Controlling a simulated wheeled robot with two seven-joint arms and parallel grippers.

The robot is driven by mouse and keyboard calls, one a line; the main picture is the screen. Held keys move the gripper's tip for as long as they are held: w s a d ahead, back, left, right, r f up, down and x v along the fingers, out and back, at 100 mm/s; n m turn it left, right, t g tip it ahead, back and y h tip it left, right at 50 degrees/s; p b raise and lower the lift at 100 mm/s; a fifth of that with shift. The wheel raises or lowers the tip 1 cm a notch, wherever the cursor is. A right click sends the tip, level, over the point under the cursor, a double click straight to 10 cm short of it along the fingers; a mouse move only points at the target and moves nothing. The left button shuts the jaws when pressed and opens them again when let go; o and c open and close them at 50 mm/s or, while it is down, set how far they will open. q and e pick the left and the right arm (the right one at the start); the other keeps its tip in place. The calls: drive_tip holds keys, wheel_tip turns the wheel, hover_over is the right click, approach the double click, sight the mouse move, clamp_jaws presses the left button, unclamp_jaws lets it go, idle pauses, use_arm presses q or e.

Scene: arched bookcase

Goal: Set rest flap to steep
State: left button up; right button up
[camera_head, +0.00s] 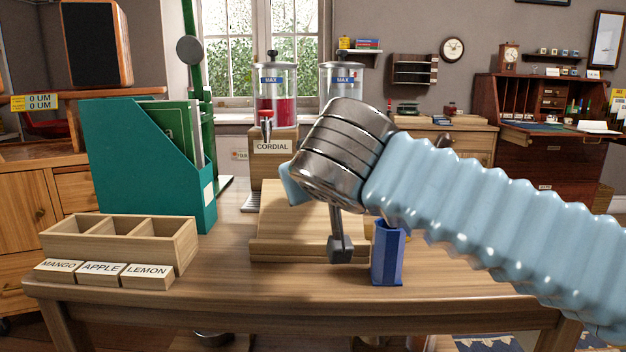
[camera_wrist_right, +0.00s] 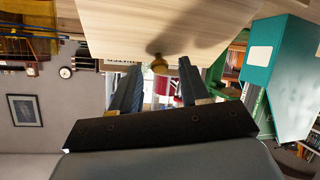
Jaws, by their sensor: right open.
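The wooden rest (camera_head: 275,225) stands on the table, its pale flap sloping up toward the back; my right arm hides much of it. In the right wrist view a broad pale wooden panel (camera_wrist_right: 160,22), which looks like the flap, fills the top, with a small round brass knob (camera_wrist_right: 158,65) at its edge. My right gripper (camera_head: 341,250) hangs in front of the rest in the head view. In the wrist view my right gripper (camera_wrist_right: 158,82) is open, its two dark fingers either side of the knob and apart from it. My left gripper is not in view.
A blue holder (camera_head: 388,260) stands close right of the right gripper. On the left are a three-part wooden tray (camera_head: 120,240) with labelled blocks and a teal file box (camera_head: 135,165). A cordial dispenser (camera_head: 275,105) is behind.

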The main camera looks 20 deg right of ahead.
drive_tip(key=p+v, duration=0.2)
drive_tip(key=v, duration=1.1)
drive_tip(key=shift+s+r, duration=0.2)
drive_tip(key=shift+s, duration=0.15)
